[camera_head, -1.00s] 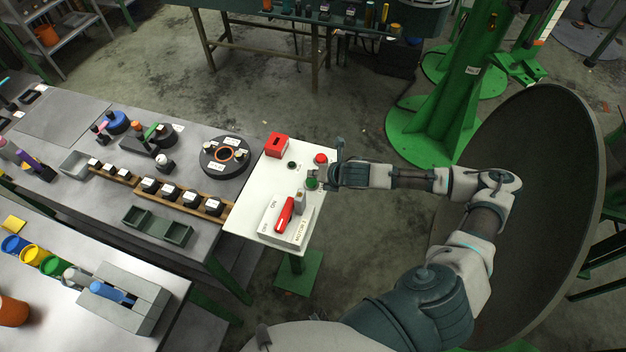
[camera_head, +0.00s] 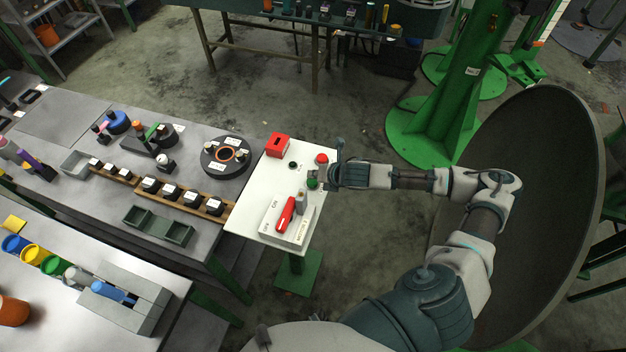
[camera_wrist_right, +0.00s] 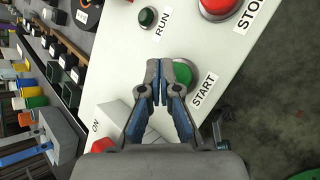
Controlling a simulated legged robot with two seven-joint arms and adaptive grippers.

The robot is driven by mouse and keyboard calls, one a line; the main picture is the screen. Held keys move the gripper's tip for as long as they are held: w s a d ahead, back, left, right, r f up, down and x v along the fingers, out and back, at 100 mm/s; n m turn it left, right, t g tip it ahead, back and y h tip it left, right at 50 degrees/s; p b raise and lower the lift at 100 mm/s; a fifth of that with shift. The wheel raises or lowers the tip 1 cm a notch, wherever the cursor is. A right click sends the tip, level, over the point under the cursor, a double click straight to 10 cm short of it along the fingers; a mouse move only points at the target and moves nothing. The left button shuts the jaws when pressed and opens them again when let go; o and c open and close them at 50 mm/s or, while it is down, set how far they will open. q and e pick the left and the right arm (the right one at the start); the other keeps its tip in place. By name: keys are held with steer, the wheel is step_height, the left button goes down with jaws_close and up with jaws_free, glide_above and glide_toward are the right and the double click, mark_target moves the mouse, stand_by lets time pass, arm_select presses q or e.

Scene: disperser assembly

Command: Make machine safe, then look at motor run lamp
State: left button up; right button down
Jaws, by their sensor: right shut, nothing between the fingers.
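The white control panel (camera_head: 262,190) stands at the end of the bench. Its run lamp (camera_head: 292,165) is small and dark green with no visible glow; it also shows beside the RUN label in the wrist view (camera_wrist_right: 147,17). The red stop button (camera_head: 321,158) and green start button (camera_wrist_right: 186,68) are on the panel's right side. The red switch handle (camera_head: 285,214) lies on the motor box beside the ON and OFF labels; I cannot tell its exact setting. My right gripper (camera_wrist_right: 159,84) is shut and empty, its tips over the start button's edge; contact is unclear. My left gripper is out of view.
A red slotted box (camera_head: 278,145) sits at the panel's back left corner. A small grey piece (camera_head: 301,198) stands by the motor box. The grey bench (camera_head: 70,120) at left holds a round black fixture (camera_head: 226,157) and a rack of dark blocks.

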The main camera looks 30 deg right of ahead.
steer(key=shift+a+f, duration=0.2)
steer(key=shift+a, duration=0.15)
steer(key=shift+d+f, duration=0.2)
steer(key=shift+a+f, duration=0.15)
steer(key=shift+f, duration=0.1)
stand_by(0.4)
steer(key=shift+s+f, duration=0.1)
steer(key=shift+f, duration=0.55)
stand_by(0.6)
steer(key=shift+d+r+p, duration=0.15)
steer(key=shift+r+p, duration=0.55)
steer(key=shift+p, duration=0.15)
steer(key=shift+d+r+p, duration=0.1)
steer(key=shift+r+p, duration=0.6)
steer(key=shift+p, duration=0.1)
